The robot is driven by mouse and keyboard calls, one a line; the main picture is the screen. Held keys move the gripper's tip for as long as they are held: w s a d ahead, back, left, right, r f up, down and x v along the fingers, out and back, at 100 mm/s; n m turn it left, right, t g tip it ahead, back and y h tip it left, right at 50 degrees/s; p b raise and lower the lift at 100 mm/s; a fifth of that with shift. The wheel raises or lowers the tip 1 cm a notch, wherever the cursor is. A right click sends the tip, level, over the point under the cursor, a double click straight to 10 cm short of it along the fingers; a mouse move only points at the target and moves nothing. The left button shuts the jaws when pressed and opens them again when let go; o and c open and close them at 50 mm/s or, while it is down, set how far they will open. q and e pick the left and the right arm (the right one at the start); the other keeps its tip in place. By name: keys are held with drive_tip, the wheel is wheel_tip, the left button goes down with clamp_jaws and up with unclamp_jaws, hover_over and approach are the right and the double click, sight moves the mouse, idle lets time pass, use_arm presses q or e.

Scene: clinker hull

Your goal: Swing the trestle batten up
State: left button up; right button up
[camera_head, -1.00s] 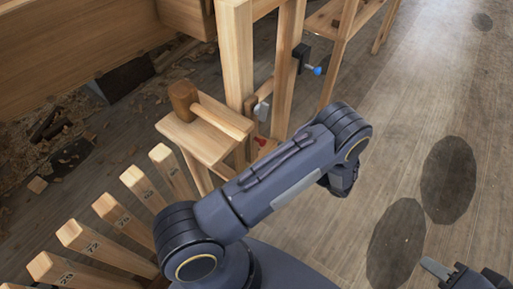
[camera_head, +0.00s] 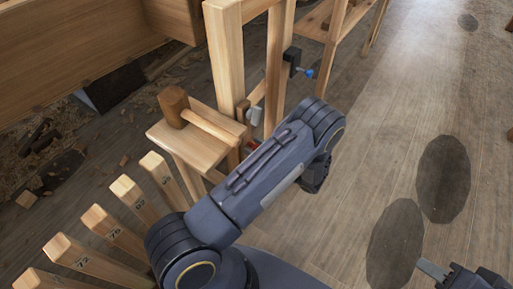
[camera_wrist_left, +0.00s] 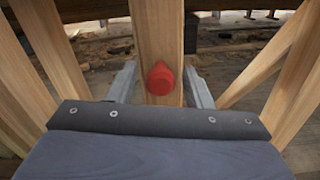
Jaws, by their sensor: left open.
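In the left wrist view an upright wooden piece (camera_wrist_left: 157,30), which may be the trestle batten, stands in front of my left gripper (camera_wrist_left: 161,88). A red knob (camera_wrist_left: 161,78) is on its face, between the two grey fingers. The fingers are open, one on each side of the wood; I cannot tell whether they touch it. In the head view my left arm hides most of its own hand. The trestle's wooden posts (camera_head: 224,55) stand just beyond that arm. My right gripper (camera_head: 436,270) is partly in view at the lower right, away from the trestle.
A mallet (camera_head: 174,107) lies on a small wooden stand (camera_head: 187,145) left of my arm. Several numbered wooden strips (camera_head: 126,192) fan out at the lower left. A dark clamp with a blue end (camera_head: 309,73) is on a post. The floor (camera_head: 400,110) at right is clear.

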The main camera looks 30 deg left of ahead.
use_arm(q)
clamp_jaws()
drive_tip(key=shift+w, duration=0.1)
drive_tip(key=shift+w+d+f+n+b, duration=0.1)
drive_tip(key=shift+w+n+b, duration=0.6)
drive_tip(key=shift+w, duration=0.1)
drive_tip(key=w+d+r+n+b, duration=0.1)
drive_tip(key=w+r+n+b, duration=0.3)
drive_tip(key=w+r+n, duration=0.9)
drive_tip(key=shift+w+r+n, duration=0.25)
drive_tip(key=shift+r+n, duration=0.85)
drive_tip(key=shift+n, duration=0.6)
